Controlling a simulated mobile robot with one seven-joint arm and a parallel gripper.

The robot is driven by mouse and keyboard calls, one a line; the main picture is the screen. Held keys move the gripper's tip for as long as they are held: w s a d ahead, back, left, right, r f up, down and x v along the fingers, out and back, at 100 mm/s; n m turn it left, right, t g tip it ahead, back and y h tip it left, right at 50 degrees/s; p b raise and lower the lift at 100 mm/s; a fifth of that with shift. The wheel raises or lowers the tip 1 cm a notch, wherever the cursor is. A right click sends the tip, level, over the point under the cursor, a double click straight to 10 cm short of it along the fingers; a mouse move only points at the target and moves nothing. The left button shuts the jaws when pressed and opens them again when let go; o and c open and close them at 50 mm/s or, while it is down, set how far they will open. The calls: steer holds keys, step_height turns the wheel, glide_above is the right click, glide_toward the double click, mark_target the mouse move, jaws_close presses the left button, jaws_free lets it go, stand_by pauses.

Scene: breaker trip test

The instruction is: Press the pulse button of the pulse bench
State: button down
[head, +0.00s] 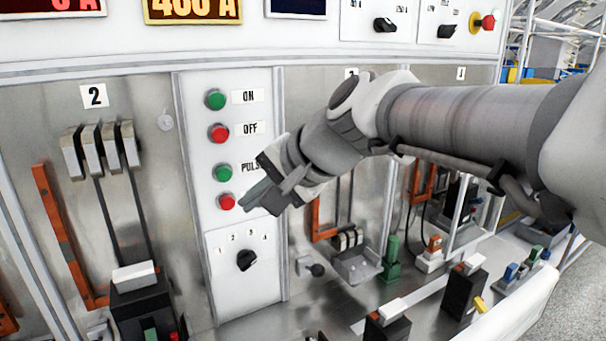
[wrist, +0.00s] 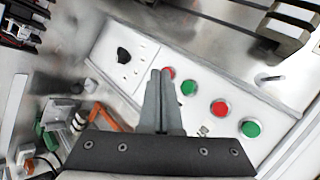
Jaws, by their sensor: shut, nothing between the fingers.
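The button column (head: 213,218) carries a green button beside the ON label, a red one beside OFF, the green pulse button (head: 223,173) beside the partly hidden PULSE label, and a red button (head: 227,201) below. In the wrist view the pulse button (wrist: 189,88) is just right of my fingertips, and the lowest red button (wrist: 168,73) is partly behind them. My gripper (head: 247,206) is shut and empty, its tips near the lowest red button in the head view. Its fingers also show in the wrist view (wrist: 160,73). I cannot tell whether they touch the panel.
A black rotary selector (head: 247,260) sits below the buttons. Switchgear bay 2 (head: 93,96) stands left, with an orange bar (head: 64,235). Several breaker parts and a green clamp (head: 391,260) are on the bench at lower right. Displays and knobs line the top.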

steer(key=shift+w, duration=0.1)
steer(key=p, duration=0.3)
glide_toward(224, 182)
steer(key=shift+s+f+x, duration=0.15)
steer(key=shift+x, duration=0.75)
steer(key=shift+s+f+x, duration=0.1)
steer(key=shift+s+x, duration=0.05)
steer(key=shift+x, duration=0.7)
steer(key=shift+s+f+x, duration=0.15)
steer(key=shift+s+x, duration=0.05)
steer(key=shift+x, duration=0.7)
steer(key=shift+d, duration=0.1)
steer(key=shift+w, duration=0.35)
steer(key=shift+w+a+p, duration=0.4)
steer(key=shift+w+a, duration=0.05)
steer(key=shift+s, duration=0.1)
stand_by(0.5)
steer(key=shift+s+d+b, duration=0.5)
steer(key=shift+s, duration=0.2)
